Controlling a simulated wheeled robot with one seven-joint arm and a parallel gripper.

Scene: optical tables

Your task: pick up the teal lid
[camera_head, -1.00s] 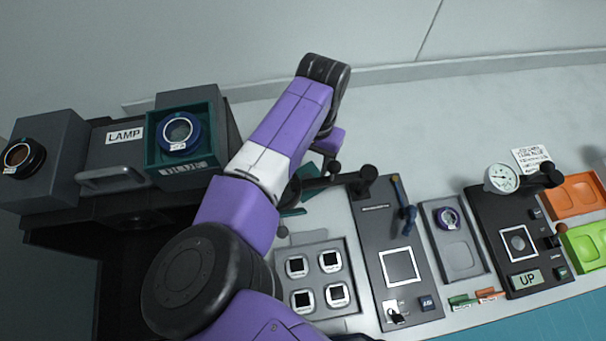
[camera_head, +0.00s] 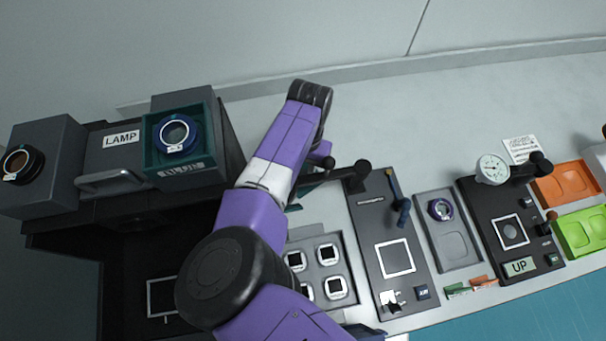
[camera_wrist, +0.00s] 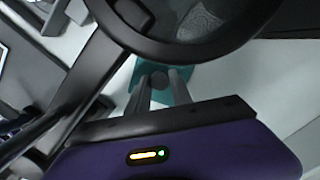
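The teal lid (camera_wrist: 183,91) lies flat below my gripper in the wrist view, with a grey knob (camera_wrist: 160,79) on top. Only a sliver of the teal lid (camera_head: 294,207) shows beside my arm in the head view; the rest is hidden. My gripper (camera_wrist: 160,92) points down at the lid in the wrist view. Its two fingers look apart, one on each side of the knob, and I cannot tell if they touch it. In the head view my forearm hides the gripper.
A black arm-like fixture (camera_head: 358,176) stands on a dark panel (camera_head: 375,215) close beside my wrist. A grey tray with several white-framed squares (camera_head: 316,240) lies nearer. A teal box (camera_head: 152,160) with a blue ring stands at left. A gauge (camera_head: 491,169) stands at right.

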